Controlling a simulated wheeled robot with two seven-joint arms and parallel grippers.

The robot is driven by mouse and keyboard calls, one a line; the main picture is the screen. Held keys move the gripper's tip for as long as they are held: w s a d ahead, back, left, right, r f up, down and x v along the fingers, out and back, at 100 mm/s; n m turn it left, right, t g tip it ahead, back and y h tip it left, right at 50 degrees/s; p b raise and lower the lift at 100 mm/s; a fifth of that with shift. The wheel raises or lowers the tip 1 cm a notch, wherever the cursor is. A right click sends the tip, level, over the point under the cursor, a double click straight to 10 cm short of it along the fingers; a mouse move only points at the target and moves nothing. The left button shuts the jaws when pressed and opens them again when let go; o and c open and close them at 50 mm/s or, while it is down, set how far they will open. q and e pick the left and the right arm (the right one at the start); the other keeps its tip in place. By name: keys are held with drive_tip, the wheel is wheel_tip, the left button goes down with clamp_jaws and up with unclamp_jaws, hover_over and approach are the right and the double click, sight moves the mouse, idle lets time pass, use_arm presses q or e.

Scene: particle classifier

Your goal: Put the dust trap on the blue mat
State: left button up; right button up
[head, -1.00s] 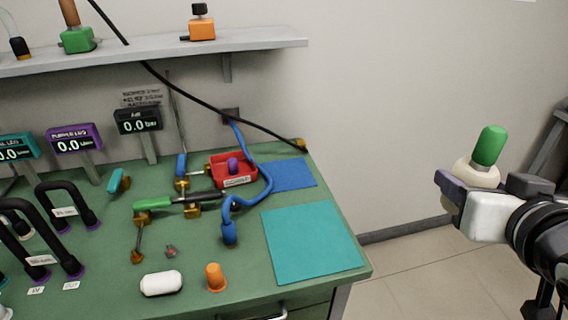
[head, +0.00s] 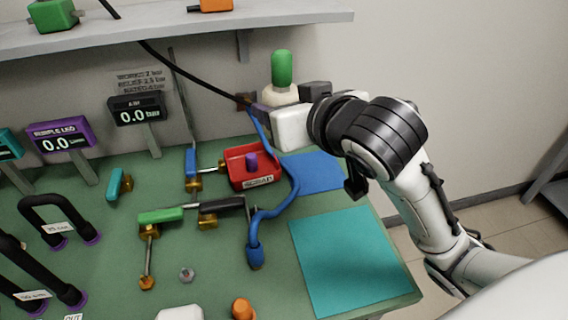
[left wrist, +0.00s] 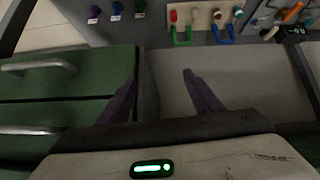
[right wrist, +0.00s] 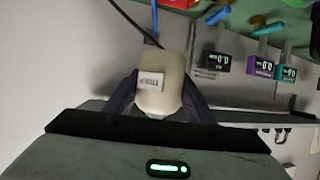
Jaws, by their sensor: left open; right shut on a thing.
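The dust trap, cream-bodied with a green top (head: 281,68), is upright in my right gripper (head: 272,108), high in front of the wall and behind the blue mat in the head view. In the right wrist view its cream labelled body (right wrist: 160,98) sits between the two fingers; the label is too small to read. The blue mat (head: 316,172) lies flat on the green bench at the back right, with its visible part bare. My left gripper (left wrist: 160,96) shows only in the left wrist view, open and empty, in front of the drawers.
A red tray (head: 238,178) with a purple item stands left of the blue mat. A blue hose (head: 292,190) curves along the mat's left edge. A larger teal mat (head: 350,262) lies nearer. A grey shelf (head: 200,32) runs above. A black cable (head: 190,78) hangs behind.

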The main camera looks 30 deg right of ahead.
drive_tip(key=w+d+f+m+h, duration=0.1)
drive_tip(key=w+d+f, duration=0.2)
drive_tip(key=f, duration=0.3)
drive_tip(key=w+d+f+m+h, duration=0.1)
drive_tip(key=w+d+f, duration=0.1)
drive_tip(key=d+f, duration=0.4)
drive_tip(key=w+d+f+m+h, duration=0.1)
drive_tip(key=w+d+f, duration=0.2)
drive_tip(key=f, duration=0.4)
drive_tip(key=shift+w+d+f+h, duration=0.1)
drive_tip(key=shift+w+d+h, duration=0.1)
drive_tip(key=shift+d, duration=0.25)
drive_tip(key=shift+w+d+h, duration=0.1)
drive_tip(key=shift+d+h, duration=0.1)
drive_tip(key=shift+d, duration=0.25)
drive_tip(key=shift+f, duration=2.25)
drive_tip(key=shift+f, duration=0.1)
drive_tip(key=shift+f, duration=0.15)
drive_tip(key=o, duration=1.2)
